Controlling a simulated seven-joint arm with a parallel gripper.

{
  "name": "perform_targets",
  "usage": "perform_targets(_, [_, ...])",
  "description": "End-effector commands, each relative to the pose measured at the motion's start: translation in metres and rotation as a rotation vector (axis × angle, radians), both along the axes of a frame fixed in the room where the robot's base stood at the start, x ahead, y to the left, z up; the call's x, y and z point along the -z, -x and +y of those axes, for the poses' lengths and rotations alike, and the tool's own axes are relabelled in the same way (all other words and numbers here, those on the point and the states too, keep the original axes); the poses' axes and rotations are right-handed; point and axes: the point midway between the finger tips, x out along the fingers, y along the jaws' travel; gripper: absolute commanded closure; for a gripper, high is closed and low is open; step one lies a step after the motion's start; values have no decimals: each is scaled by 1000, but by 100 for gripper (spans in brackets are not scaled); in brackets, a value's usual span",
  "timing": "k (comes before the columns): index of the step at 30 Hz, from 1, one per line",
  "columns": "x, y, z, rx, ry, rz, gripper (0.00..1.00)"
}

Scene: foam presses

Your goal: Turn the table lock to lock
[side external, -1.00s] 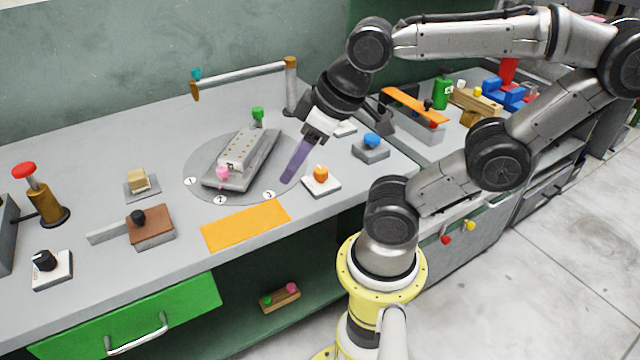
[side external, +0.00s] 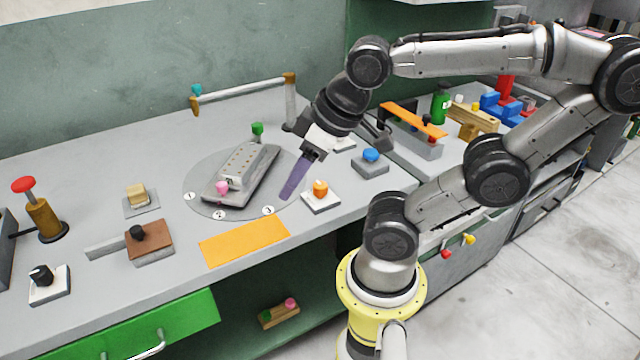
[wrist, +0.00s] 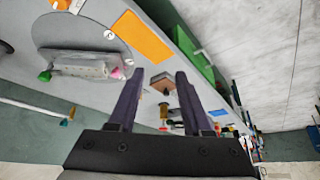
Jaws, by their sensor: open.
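A round grey turntable (side external: 202,208) with numbered marks is set in the worktop and carries a grey slab-like fixture (side external: 240,178). A small orange knob (side external: 320,187) on a white plate (side external: 321,202) stands right of the turntable; it also shows at the top edge of the wrist view (wrist: 62,4). Another white plate at the far left bears a black knob (side external: 41,274). No label shows which knob is the table lock. My gripper (side external: 288,195), with purple fingers, is open and empty above the turntable's right side, left of the orange knob. Both fingers show apart in the wrist view (wrist: 158,75).
An orange mat (side external: 244,240) lies in front of the turntable. A blue button (side external: 371,155) on a grey block stands behind the orange knob. A raised grey bar (side external: 240,92) stands at the back. A brown block (side external: 149,243) and red-topped post (side external: 40,215) are left.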

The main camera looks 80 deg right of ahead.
Motion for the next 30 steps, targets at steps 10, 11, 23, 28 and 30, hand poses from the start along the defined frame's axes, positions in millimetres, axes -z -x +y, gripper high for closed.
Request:
perform_targets(10, [-11, -3, -2, 350, -176, 27, 26])
perform_targets(11, [-12, -6, -4, 418, -201, 39, 26])
perform_targets(23, [-11, -43, -115, 1628, -474, 189, 26])
perform_targets(28, [5, -33, -174, 1949, -510, 241, 26])
perform_targets(30, [12, -26, -190, 2015, -516, 260, 26])
